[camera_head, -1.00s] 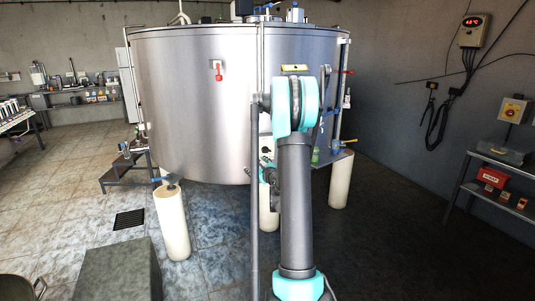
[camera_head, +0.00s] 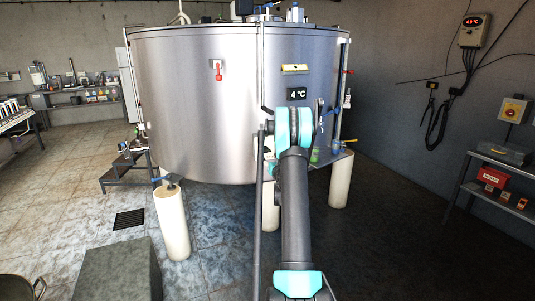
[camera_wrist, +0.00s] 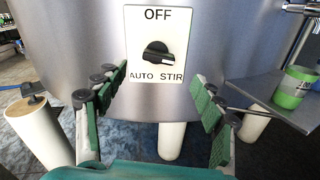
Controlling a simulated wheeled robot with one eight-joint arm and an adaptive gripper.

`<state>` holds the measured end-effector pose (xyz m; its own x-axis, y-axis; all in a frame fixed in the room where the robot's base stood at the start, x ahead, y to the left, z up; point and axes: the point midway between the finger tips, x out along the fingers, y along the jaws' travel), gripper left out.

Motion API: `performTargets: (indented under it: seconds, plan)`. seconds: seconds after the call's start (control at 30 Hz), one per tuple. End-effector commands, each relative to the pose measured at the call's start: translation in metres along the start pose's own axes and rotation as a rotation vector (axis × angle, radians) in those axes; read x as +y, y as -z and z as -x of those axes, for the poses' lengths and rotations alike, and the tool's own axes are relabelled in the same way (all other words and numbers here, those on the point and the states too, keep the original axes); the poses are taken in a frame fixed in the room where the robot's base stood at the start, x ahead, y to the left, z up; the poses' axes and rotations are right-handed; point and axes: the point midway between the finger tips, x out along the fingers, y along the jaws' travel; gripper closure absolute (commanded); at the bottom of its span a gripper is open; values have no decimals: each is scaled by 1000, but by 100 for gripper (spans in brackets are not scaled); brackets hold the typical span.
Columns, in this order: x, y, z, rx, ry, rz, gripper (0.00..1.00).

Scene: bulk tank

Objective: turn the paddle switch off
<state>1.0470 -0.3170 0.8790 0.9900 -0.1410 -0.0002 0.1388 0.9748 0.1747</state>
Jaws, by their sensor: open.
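The paddle switch is a black rotary knob (camera_wrist: 158,54) on a white plate (camera_wrist: 135,22) fixed to the tank wall. The plate reads OFF at the top, AUTO at lower left and STIR at lower right. The knob's pointer end appears turned to the lower right, towards STIR. In the wrist view my gripper (camera_wrist: 158,78) is open and empty, its green-padded fingers on either side of the plate's lower part. The knob lies ahead between the fingertips, with no visible contact. In the head view my arm hides the switch and gripper.
The big steel tank (camera_head: 195,100) stands on pale legs (camera_head: 172,220). A side shelf (camera_wrist: 265,95) with a green cup (camera_wrist: 293,88) is right of my gripper. A grey block (camera_head: 118,268) stands front left.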

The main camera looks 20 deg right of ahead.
Motion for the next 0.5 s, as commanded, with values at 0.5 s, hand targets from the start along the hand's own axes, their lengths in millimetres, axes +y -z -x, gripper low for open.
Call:
performTargets:
  seconds: [0.5]
  plan:
    - [0,0,-80,0,-1,1,31]
